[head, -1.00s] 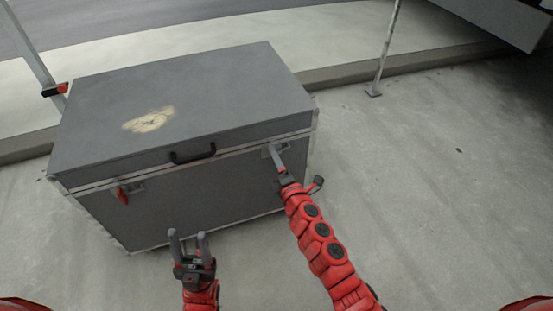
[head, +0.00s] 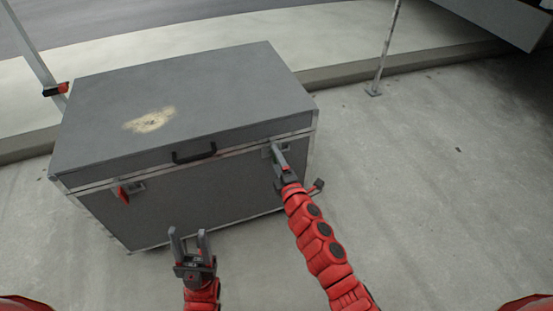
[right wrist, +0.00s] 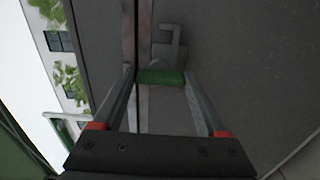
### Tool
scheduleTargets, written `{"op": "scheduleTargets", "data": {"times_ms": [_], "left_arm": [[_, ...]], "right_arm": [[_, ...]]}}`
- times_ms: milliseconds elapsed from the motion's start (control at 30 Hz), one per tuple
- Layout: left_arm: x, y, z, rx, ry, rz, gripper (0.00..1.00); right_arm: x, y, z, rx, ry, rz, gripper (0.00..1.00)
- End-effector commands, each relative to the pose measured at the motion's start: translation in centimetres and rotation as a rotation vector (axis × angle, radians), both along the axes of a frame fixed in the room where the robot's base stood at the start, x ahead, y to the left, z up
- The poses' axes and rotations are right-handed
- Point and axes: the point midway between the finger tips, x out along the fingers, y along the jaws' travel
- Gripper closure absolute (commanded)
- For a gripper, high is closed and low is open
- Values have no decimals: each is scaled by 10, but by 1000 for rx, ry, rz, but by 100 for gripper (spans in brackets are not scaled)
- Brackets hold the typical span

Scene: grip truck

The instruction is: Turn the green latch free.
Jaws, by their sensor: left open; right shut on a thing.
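The green latch (right wrist: 160,77) shows in the right wrist view on the front of the grey case (head: 185,205), beside the metal seam strip. A grey hooked metal piece (right wrist: 170,45) sits right by it. My right gripper (right wrist: 158,80) is shut on the green latch, with one finger on each end of it. In the head view my right gripper (head: 277,152) is at the right part of the case front and hides the latch. My left gripper (head: 188,234) is open and empty, in front of the case's lower front. A red latch (head: 123,194) is on the left of the front.
The lid (head: 215,95) is down, with a worn pale patch. A black handle (head: 194,152) is at mid-front. A metal post (head: 382,60) stands behind right, and another pole (head: 35,55) at left.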

Motion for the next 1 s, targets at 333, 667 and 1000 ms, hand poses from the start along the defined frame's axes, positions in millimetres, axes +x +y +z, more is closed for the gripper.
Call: {"op": "scheduleTargets", "data": {"times_ms": [333,667,1000], "left_arm": [[0,0,0,0,0,0,50],[1,0,5,-6,4,-1,50],[3,0,15,-22,17,-2,50]], "right_arm": [[0,0,0,1,1,0,0],[-21,-8,0,-1,3,0,0],[-96,-35,-1,0,4,0,0]]}}
